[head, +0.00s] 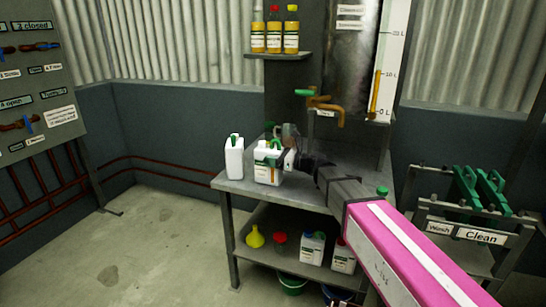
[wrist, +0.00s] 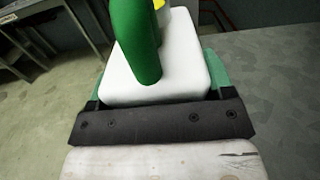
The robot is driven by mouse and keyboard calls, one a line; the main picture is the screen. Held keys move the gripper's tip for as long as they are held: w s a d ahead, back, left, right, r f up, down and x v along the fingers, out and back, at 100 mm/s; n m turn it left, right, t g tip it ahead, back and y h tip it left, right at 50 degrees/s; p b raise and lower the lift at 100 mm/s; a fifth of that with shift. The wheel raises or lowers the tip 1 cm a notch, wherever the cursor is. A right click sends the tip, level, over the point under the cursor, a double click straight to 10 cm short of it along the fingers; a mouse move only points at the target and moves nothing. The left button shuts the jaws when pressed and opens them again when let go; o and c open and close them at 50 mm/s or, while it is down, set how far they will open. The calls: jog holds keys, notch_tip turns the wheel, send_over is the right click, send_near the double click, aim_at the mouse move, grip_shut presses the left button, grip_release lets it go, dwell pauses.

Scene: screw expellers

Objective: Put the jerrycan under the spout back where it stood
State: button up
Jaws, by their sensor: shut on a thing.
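A white jerrycan (head: 268,172) with a label and a green top stands out at the front of the grey bench, left of the spout. My gripper (head: 287,158) is at its right side and is shut on it. In the wrist view the white can (wrist: 180,80) with its green handle (wrist: 135,40) fills the space between my gripper's fingers (wrist: 153,88). I cannot tell whether its base touches the bench. The orange spout (head: 340,118) with a green lever is on the tank above and to the right. My arm hides part of the bench below it.
Another white jerrycan (head: 234,160) stands close on the left at the bench (head: 222,183) edge. A green cap (head: 382,191) shows behind my arm. The lower shelf holds a yellow funnel (head: 255,237), a red item and white cans. A rack (head: 470,235) stands right. Floor at left is clear.

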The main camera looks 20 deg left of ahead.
jog(key=o, duration=1.8)
jog(key=d, duration=1.2)
jog(key=shift+w, duration=0.35)
